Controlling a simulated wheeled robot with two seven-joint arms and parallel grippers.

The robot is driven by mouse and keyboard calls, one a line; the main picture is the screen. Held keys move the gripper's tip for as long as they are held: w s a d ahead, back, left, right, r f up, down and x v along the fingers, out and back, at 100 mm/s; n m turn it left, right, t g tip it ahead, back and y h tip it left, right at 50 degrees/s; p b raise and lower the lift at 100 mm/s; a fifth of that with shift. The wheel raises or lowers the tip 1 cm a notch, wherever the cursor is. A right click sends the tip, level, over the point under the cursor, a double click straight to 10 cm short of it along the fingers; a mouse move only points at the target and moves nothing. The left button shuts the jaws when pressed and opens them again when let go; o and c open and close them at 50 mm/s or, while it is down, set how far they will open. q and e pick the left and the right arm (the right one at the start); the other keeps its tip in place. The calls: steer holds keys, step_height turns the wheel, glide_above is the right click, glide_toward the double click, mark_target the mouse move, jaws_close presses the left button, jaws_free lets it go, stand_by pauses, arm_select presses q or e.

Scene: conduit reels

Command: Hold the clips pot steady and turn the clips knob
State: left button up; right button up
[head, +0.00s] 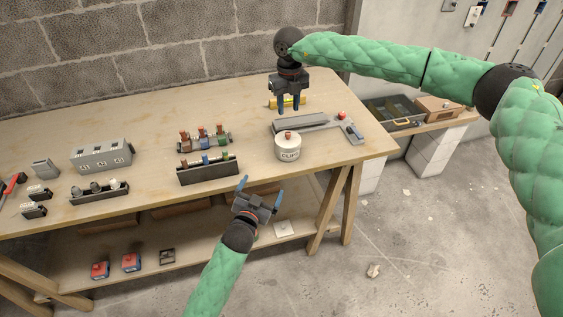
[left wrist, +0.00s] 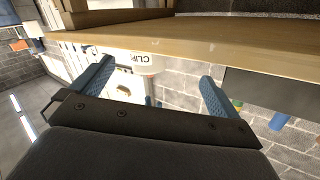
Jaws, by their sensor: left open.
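The clips pot (head: 288,150) is a white round pot with a "CLIPS" label, standing upright near the front edge of the workbench. Its clips knob (head: 288,135) is a small red-brown knob on top of the lid. The pot also shows in the left wrist view (left wrist: 143,66), between the fingers but farther off. My left gripper (head: 261,188) is open and empty, in front of the bench edge, below and left of the pot. My right gripper (head: 289,106) points down above the bench, behind the pot and apart from it; its fingers look close together, and their gap is unclear.
The workbench (head: 340,155) holds a grey tool with a red knob (head: 318,122) right of the pot. A yellow item (head: 287,101) lies behind my right gripper. A dark rack (head: 208,171) and bottle rack (head: 204,138) stand left of the pot. A lower shelf (head: 200,255) runs beneath.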

mark_target(287, 146)
arm_select(q)
steer(key=w+d+r+n, duration=0.1)
steer(key=w+d, duration=0.1)
steer(key=w, duration=0.1)
steer(key=w+d+r+n, duration=0.1)
steer(key=w+d, duration=0.1)
steer(key=w, duration=0.1)
steer(key=w+d+r+n+t, duration=0.1)
steer(key=w+d, duration=0.1)
steer(key=w, duration=0.1)
steer(key=shift+w, duration=0.3)
steer(key=shift+x, duration=3.9)
steer(key=shift+f, duration=0.1)
steer(key=shift+c, duration=0.2)
